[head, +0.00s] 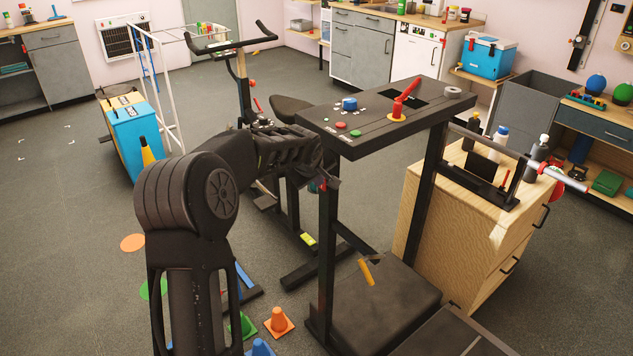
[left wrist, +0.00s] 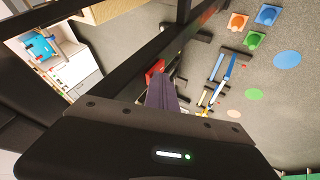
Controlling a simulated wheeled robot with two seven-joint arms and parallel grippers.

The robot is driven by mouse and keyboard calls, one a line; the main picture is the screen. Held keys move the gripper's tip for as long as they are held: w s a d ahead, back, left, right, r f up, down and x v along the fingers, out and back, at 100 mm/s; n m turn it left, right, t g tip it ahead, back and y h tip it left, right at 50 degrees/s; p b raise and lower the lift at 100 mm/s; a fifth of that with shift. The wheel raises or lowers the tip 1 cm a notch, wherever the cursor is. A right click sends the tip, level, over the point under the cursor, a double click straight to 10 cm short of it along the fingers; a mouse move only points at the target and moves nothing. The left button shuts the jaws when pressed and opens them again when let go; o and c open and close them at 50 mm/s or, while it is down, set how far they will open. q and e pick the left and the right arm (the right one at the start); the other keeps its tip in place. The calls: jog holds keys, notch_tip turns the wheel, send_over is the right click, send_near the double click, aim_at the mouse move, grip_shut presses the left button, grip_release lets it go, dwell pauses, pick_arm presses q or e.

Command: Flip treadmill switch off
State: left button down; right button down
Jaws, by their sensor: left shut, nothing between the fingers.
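The treadmill console (head: 372,128) is a black panel on two dark posts, right of centre in the head view. I cannot tell which control is the switch. My left gripper (head: 326,184) is shut and empty, below the console's left end, close to the near post. It also shows shut in the left wrist view (left wrist: 162,92), with a small red part (left wrist: 155,70) just beyond its fingers. My right gripper is out of view.
A wooden cabinet (head: 430,220) with bottles stands right of the treadmill. An exercise bike (head: 243,85) stands behind my left arm. Cones, including an orange one (head: 279,322), and flat discs lie on the floor. The floor at left is mostly clear.

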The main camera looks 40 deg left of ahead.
pick_arm(q)
jog(key=shift+w+p, duration=0.1)
jog(key=shift+p, duration=0.2)
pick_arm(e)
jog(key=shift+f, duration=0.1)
pick_arm(q)
jog(key=shift+d+r, duration=0.1)
jog(key=shift+w+r+p, duration=0.1)
jog(key=shift+r+p, duration=0.2)
jog(key=shift+r, duration=0.45)
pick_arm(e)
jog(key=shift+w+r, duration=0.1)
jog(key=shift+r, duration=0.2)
pick_arm(q)
jog(key=shift+f, duration=0.1)
